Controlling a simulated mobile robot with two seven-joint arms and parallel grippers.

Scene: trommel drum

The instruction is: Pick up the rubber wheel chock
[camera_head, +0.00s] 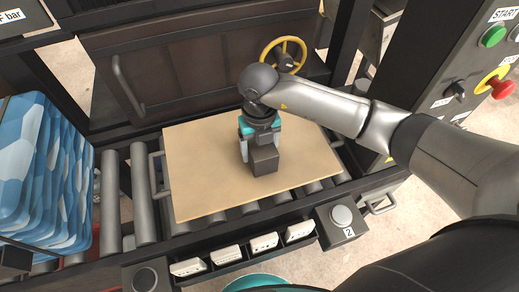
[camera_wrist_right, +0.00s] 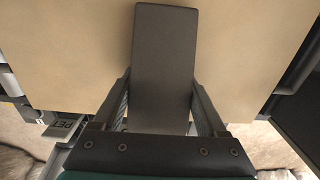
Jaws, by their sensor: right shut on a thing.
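The rubber wheel chock (camera_head: 264,160) is a dark grey block over the middle of the tan board in the head view. My right gripper (camera_head: 254,150) comes down from above and is shut on it. In the right wrist view the chock (camera_wrist_right: 165,70) sits between the two fingers of the right gripper (camera_wrist_right: 160,100), with tan board behind it. I cannot tell whether the chock touches the board or hangs just above it. My left gripper is not in view.
The tan board (camera_head: 195,185) lies on a roller conveyor (camera_head: 143,190). A blue patterned stack (camera_head: 45,175) stands at the left. A control panel with a green button (camera_head: 493,36) is at the right. A yellow handwheel (camera_head: 300,48) and dark machine door (camera_head: 175,68) are behind.

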